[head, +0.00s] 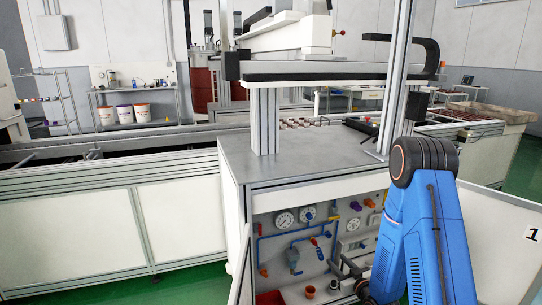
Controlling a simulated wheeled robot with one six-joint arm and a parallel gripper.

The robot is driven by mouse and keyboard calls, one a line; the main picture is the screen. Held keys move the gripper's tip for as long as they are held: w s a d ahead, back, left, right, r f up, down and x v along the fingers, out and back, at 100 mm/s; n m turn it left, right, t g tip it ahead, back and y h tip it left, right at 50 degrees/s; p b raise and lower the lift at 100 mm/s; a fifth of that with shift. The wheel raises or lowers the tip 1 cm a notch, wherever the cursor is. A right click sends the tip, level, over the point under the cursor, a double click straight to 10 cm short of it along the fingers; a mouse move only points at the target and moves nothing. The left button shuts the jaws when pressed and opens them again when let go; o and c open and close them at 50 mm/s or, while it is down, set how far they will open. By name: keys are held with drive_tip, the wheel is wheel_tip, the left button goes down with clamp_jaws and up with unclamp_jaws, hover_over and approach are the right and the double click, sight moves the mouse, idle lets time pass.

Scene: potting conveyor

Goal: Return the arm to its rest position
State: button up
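My blue arm (425,230) stands at the right of the head view, with its black rounded joint (425,160) at the top. The arm folds down from that joint in front of the panel of the machine. Dark grey parts at the lower end of the arm, which look like my gripper (345,265), show in front of the panel. They are small and partly merge with the fittings behind, so I cannot tell whether the fingers are open or hold anything.
A machine with a grey top (290,150) stands close ahead. Its open front panel (315,235) carries gauges, valves and blue tubes. A conveyor (110,150) runs to the left. A white panel marked 1 (500,240) is at the right. Green floor (180,285) shows at lower left.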

drive_tip(key=s+d+r+m+g+h, duration=0.1)
drive_tip(key=s+r+g+h, duration=0.1)
drive_tip(key=s+r, duration=0.35)
drive_tip(key=s+d+r+g+h, duration=0.1)
drive_tip(key=s+d+r+g, duration=0.1)
drive_tip(key=r, duration=0.6)
drive_tip(key=s+d+r+m+g+h, duration=0.1)
drive_tip(key=s+r+h, duration=0.1)
drive_tip(key=s+r, duration=0.3)
drive_tip(key=s+a+r+m+g, duration=0.1)
drive_tip(key=s+r, duration=0.4)
drive_tip(key=s, duration=1)
drive_tip(key=s+a+r+m+g, duration=0.1)
drive_tip(key=s+r+g, duration=0.3)
drive_tip(key=s, duration=1.1)
drive_tip(key=shift+a+r+g, duration=0.25)
drive_tip(key=shift+r+g, duration=0.05)
drive_tip(key=shift+r, duration=0.3)
